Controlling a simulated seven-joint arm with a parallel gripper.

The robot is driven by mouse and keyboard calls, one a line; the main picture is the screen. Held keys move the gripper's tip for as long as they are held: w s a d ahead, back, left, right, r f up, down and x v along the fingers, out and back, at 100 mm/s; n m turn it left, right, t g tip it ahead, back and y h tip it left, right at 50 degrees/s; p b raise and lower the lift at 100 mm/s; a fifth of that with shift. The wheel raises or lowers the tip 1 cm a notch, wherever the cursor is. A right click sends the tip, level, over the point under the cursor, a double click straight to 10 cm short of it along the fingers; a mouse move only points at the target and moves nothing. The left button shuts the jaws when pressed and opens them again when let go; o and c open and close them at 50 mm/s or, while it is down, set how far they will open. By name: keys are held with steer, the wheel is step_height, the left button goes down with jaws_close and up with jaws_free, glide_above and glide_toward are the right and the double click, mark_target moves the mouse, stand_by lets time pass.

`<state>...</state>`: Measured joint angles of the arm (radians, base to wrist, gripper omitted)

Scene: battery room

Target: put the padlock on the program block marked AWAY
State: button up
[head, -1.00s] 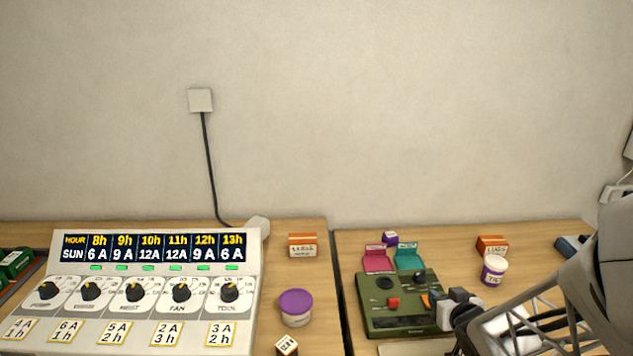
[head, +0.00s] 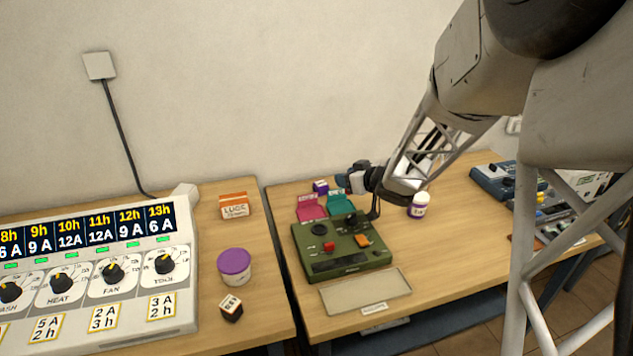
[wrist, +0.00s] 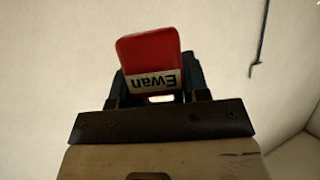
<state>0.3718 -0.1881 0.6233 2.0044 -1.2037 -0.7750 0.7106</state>
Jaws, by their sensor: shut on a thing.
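My gripper (wrist: 160,82) is shut on a red padlock (wrist: 148,52) with a white label reading "Ewan", upside down in the wrist view. In the head view my gripper (head: 350,180) is above the back right of the green device; I cannot make out the padlock there. A pink block (head: 312,208) and a teal block (head: 341,205) stand side by side at the device's back edge, with small labels on top too small to read. I cannot tell which is marked AWAY. My gripper is close to the teal block, apparently above it.
The green device (head: 335,258) has knobs and a red button. A pale tray (head: 368,293) lies in front. The large panel (head: 90,290) and purple-lidded tub (head: 234,267) stand left, across a gap.

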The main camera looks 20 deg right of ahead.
steer(key=w+a+n+g+y, duration=0.1)
steer(key=w+n+g+y, duration=0.25)
steer(key=w, duration=1.05)
steer(key=n+g+y, duration=0.4)
steer(key=n, duration=0.1)
glide_above(316, 183)
steer(key=shift+f+h, duration=0.25)
steer(key=shift+f, duration=1.6)
steer(key=shift+f, duration=2.5)
steer(key=shift+f, duration=0.15)
steer(key=shift+f, duration=2.35)
steer(key=shift+f, duration=0.1)
